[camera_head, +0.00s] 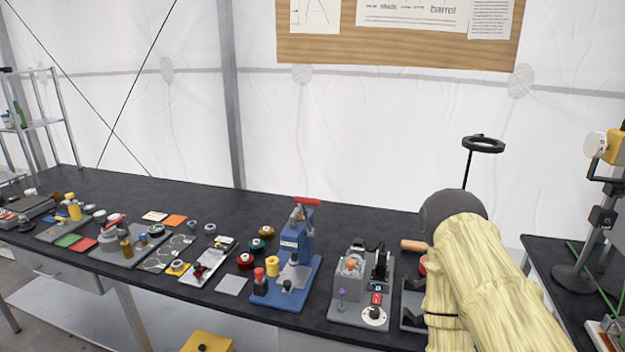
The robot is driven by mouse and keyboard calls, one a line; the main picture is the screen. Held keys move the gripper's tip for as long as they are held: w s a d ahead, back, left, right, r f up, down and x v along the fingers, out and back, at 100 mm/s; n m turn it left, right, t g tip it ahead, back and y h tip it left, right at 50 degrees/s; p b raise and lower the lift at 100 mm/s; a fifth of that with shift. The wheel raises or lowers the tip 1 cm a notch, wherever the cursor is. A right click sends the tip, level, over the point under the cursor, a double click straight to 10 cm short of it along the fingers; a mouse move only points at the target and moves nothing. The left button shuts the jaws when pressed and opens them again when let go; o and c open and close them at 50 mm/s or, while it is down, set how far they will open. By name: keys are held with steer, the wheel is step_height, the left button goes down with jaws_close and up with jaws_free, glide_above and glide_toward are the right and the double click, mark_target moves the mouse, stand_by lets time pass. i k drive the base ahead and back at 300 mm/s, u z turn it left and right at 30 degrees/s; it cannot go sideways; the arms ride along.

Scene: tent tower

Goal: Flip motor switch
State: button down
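A grey machine (345,312) stands on the bench right of the middle. It carries a grey block with an orange piece (350,264) and a black upright part (380,266). On its front is a small switch (376,298) with a red face and a pale mark, below a dark part with a light blue mark. A white round dial with a black knob (374,315) sits just below it. I cannot tell the switch's position. My arm, in a pale yellow cover, fills the right foreground beside the machine. My gripper does not show; the arm hides what lies behind it.
A blue press with a red handle (306,201) stands left of the machine. A wooden-handled piece (413,245) and a dark bracket lie between machine and arm. Several small parts cover the black bench (345,212) to the left. A black ring stand (483,145) rises behind my arm.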

mark_target(376, 299)
steer(key=u, duration=2)
steer(key=k, duration=1.15)
steer(key=z, duration=1.5)
steer(key=i, duration=0.5)
steer(key=u, duration=0.1)
